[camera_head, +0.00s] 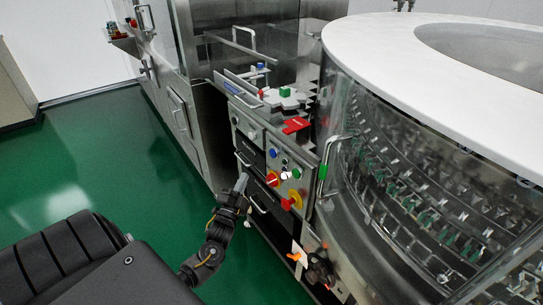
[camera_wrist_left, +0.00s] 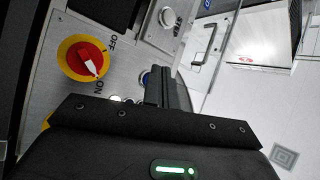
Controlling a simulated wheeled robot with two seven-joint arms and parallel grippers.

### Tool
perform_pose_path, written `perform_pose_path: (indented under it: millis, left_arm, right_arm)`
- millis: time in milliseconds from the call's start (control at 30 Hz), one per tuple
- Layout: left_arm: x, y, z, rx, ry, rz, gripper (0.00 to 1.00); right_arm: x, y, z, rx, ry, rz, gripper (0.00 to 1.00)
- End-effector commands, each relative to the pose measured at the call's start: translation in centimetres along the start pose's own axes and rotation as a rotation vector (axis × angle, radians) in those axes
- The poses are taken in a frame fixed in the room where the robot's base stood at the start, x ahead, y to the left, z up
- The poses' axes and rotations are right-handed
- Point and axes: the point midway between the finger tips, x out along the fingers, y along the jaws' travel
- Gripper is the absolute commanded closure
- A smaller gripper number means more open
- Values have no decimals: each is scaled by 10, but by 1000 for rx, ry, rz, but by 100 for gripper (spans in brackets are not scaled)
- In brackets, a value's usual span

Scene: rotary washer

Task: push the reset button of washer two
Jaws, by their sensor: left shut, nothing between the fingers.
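Washer two's label is not readable, and I cannot tell which button is the reset button. A steel control panel (camera_head: 283,163) beside the round glass washer (camera_head: 400,170) carries a blue button (camera_head: 272,153), a green button (camera_head: 296,173), a red knob (camera_head: 272,179) and a yellow-and-red switch (camera_head: 295,198). My left gripper (camera_head: 242,182) is shut and empty, in front of and left of the panel, apart from it. In the left wrist view its fingers (camera_wrist_left: 166,86) partly cover a blue button (camera_wrist_left: 146,77); a red-and-yellow OFF/ON switch (camera_wrist_left: 82,58) sits left. My right gripper is out of view.
A steel cabinet machine (camera_head: 180,100) stands at the back left. A metal handle (camera_head: 325,165) sticks out at the washer's edge, right of the panel. An orange switch (camera_head: 297,256) sits low on the front. Green floor (camera_head: 110,160) at the left is clear.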

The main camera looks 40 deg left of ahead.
Motion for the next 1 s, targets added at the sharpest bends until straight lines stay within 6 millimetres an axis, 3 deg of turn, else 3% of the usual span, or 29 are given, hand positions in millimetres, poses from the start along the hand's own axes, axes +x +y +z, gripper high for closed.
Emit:
perform_pose_path:
  millis: [100, 200, 400, 867, 1000]
  left_arm:
    - [6, -33, -14, 97, 37, -109, 100]
    - [6, -50, -22, 188, 56, -180, 100]
    - [5, -54, -24, 279, 60, -204, 100]
    - [8, -49, -26, 279, 59, -202, 100]
    - [17, -42, -30, 277, 59, -202, 100]
  right_arm:
    - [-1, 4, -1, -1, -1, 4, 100]
    - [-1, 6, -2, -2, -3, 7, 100]
    - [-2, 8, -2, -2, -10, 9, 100]
    - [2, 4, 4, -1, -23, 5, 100]
    - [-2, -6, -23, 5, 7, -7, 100]
